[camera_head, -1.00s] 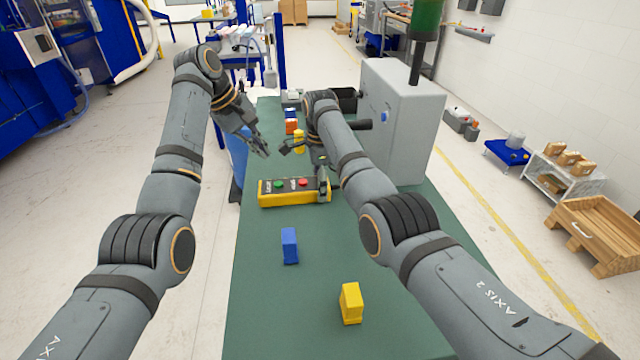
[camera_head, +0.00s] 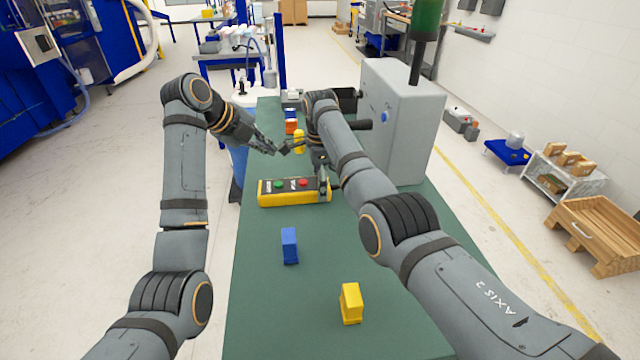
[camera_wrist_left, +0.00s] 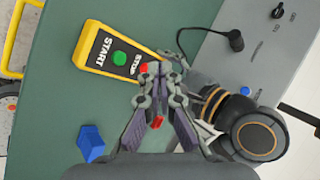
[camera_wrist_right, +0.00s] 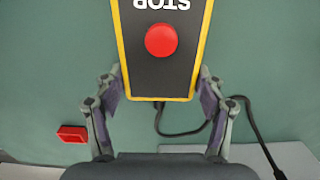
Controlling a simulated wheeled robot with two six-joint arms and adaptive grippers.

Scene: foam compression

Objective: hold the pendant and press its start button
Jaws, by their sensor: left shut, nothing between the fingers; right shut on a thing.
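The pendant (camera_head: 264,198) is a yellow box with a dark face, lying on the green table. Its green start button (camera_wrist_left: 120,58) and red stop button (camera_wrist_right: 161,39) are both uncovered; the START and STOP labels are readable in the wrist views. My right gripper (camera_head: 323,188) is shut on the pendant's stop end, with one finger on each side (camera_wrist_right: 160,85). My left gripper (camera_head: 283,150) is shut and empty. It is apart from the pendant, beyond its far long side in the head view. In the left wrist view its fingertips (camera_wrist_left: 158,72) overlap the stop end.
A blue block (camera_head: 289,245) and a yellow block (camera_head: 351,303) stand on the near table. Small coloured blocks (camera_head: 291,126) stand at the far end. A grey machine (camera_head: 408,130) fills the table's right side. A black cable (camera_wrist_right: 185,133) leaves the pendant's stop end.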

